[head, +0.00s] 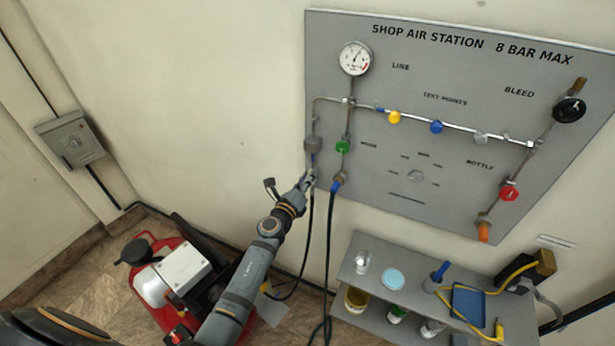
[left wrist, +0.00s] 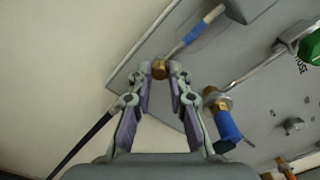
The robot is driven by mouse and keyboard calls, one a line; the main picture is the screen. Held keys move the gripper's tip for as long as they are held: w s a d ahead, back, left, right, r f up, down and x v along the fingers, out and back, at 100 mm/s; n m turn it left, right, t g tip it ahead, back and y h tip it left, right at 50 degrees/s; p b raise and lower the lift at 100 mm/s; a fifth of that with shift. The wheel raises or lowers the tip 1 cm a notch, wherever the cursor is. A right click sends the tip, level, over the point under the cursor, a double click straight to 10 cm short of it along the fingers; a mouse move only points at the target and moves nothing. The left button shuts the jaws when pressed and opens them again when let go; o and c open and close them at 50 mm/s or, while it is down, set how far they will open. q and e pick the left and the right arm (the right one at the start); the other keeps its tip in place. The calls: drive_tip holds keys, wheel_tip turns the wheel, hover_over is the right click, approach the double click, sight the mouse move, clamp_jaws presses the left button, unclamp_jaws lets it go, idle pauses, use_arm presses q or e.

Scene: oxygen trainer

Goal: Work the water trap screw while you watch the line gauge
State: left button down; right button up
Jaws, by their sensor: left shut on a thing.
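The line gauge (head: 355,58) is a round white dial at the top left of the grey panel; its needle is too small to read exactly. The water trap (head: 312,145) is a small grey body at the panel's left edge, below the pipe. My left gripper (head: 309,181) is just under it. In the left wrist view, the left gripper (left wrist: 160,80) has its fingertips on both sides of a brass screw (left wrist: 160,69), shut on it. A blue-sleeved stem (left wrist: 205,24) runs from the screw up toward the trap. My right gripper is not in view.
A green valve handle (head: 342,147) and a brass fitting with a blue sleeve (head: 336,185) are close to the gripper's right. Dark hoses (head: 330,245) hang below. A red compressor (head: 150,280) stands on the floor. A grey shelf (head: 345,270) stands at lower right.

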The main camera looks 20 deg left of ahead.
use_arm(q)
drive_tip(key=shift+n, duration=1.1)
drive_tip(key=c, duration=1.3)
unclamp_jaws()
drive_tip(key=shift+o, duration=0.2)
drive_tip(key=s+a, duration=0.1)
drive_tip(key=s, duration=1.1)
drive_tip(key=shift+a, duration=0.25)
